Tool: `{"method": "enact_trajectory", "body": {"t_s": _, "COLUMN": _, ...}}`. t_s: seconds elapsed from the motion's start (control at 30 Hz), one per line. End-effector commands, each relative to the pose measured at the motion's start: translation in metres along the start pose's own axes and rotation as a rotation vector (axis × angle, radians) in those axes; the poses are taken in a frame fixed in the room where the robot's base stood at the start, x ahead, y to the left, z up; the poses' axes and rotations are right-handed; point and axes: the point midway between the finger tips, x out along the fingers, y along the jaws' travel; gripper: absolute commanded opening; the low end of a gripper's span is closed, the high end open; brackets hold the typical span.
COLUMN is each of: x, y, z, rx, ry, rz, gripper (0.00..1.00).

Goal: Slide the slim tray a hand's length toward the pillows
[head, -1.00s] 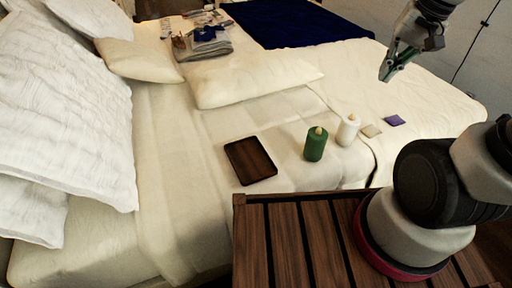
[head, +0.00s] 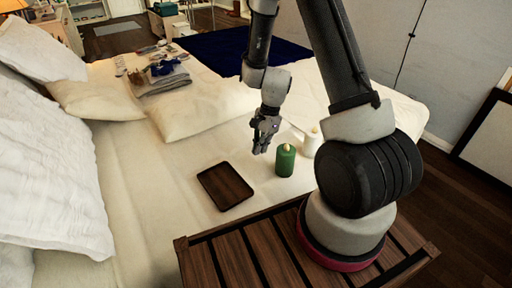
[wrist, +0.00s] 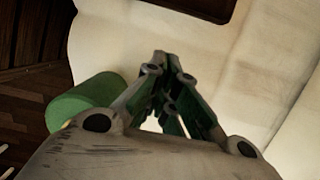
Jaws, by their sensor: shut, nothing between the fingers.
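The slim tray (head: 225,186) is dark brown with a black rim and lies flat on the bed. In the wrist view part of the tray (wrist: 205,7) shows at the top edge. My gripper (head: 260,150) is shut and empty, above the bed to the right of and beyond the tray, apart from it. In the wrist view my gripper (wrist: 163,58) points toward the tray's side. The pillows are at the left, with a large white one (head: 50,165), and a cream one (head: 97,97) farther back.
A green candle (head: 285,160) stands close to my gripper; it also shows in the wrist view (wrist: 85,103). A white candle (head: 311,142) stands beside it, partly behind my arm. A long cushion (head: 200,108) lies beyond the tray. The bed left of the tray is clear.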

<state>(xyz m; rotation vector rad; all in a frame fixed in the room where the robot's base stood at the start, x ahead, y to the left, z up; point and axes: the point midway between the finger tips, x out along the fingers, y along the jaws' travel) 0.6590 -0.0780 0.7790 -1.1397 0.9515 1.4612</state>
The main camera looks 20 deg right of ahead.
Motion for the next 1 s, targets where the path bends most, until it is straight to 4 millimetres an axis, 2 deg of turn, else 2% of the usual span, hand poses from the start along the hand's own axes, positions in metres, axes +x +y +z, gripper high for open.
{"method": "enact_trajectory", "body": {"t_s": 0.1, "x": 0.028, "y": 0.001, "z": 0.000, "rx": 0.001, "ry": 0.000, "rz": 0.005, "gripper": 0.00}}
{"method": "enact_trajectory", "body": {"t_s": 0.3, "x": 0.069, "y": 0.001, "z": 0.000, "rx": 0.001, "ry": 0.000, "rz": 0.004, "gripper": 0.00}}
{"method": "enact_trajectory", "body": {"t_s": 0.43, "x": 0.072, "y": 0.001, "z": 0.021, "rx": -0.006, "ry": 0.001, "rz": 0.001, "gripper": 0.00}}
{"method": "enact_trajectory", "body": {"t_s": 0.6, "x": 0.076, "y": 0.000, "z": 0.036, "rx": -0.004, "ry": 0.000, "rz": 0.001, "gripper": 0.00}}
{"method": "enact_trajectory", "body": {"t_s": 1.0, "x": 0.076, "y": 0.000, "z": 0.039, "rx": -0.002, "ry": 0.000, "rz": 0.000, "gripper": 0.00}}
